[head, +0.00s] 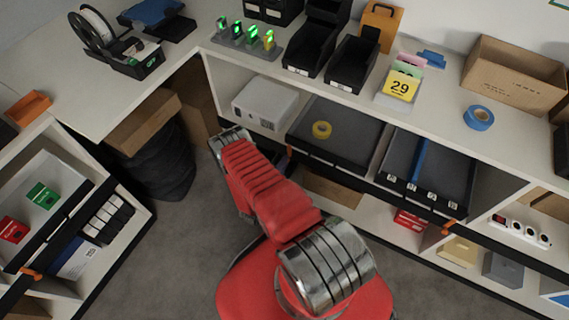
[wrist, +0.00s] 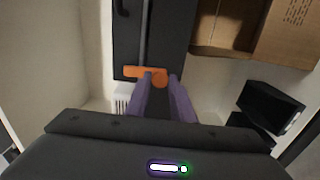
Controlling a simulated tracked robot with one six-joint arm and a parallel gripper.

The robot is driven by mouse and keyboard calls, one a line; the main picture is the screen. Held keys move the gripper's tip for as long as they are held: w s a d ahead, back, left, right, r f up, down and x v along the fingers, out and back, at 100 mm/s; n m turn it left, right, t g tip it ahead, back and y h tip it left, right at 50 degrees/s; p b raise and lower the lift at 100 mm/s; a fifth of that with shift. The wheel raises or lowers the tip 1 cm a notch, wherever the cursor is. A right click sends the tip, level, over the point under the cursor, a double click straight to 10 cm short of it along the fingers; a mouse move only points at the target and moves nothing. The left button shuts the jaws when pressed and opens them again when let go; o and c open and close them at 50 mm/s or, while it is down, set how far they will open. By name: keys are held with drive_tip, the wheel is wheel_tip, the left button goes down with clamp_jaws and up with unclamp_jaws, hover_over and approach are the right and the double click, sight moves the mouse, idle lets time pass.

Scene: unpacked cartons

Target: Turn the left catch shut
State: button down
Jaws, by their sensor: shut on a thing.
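The left catch, an orange bar with a rounded end, shows in the wrist view (wrist: 133,71) lying crosswise at the edge of a dark tray (wrist: 150,42). My gripper (wrist: 160,79) has its two purple fingers at the catch's rounded right end, shut on it; the bar's left end sticks out past the fingers. In the head view a small orange piece of the catch (head: 289,152) shows beside my red arm, at the front of the left dark tray (head: 345,118). My arm hides the gripper there.
A second orange catch (head: 447,228) sits at the right dark tray (head: 440,165). A yellow tape roll (head: 322,129) lies in the left tray. A white box (head: 265,102) stands left of it. In the wrist view an open cardboard box (wrist: 285,35) and a black box (wrist: 268,110) are at right.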

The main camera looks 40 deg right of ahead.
drive_tip(key=shift+w+f, duration=0.1)
drive_tip(key=shift+f, duration=0.05)
drive_tip(key=c, duration=1.6)
unclamp_jaws()
drive_tip(key=shift+o, duration=0.2)
drive_tip(key=shift+a, duration=0.1)
drive_tip(key=v, duration=1.3)
drive_tip(key=shift+a, duration=0.35)
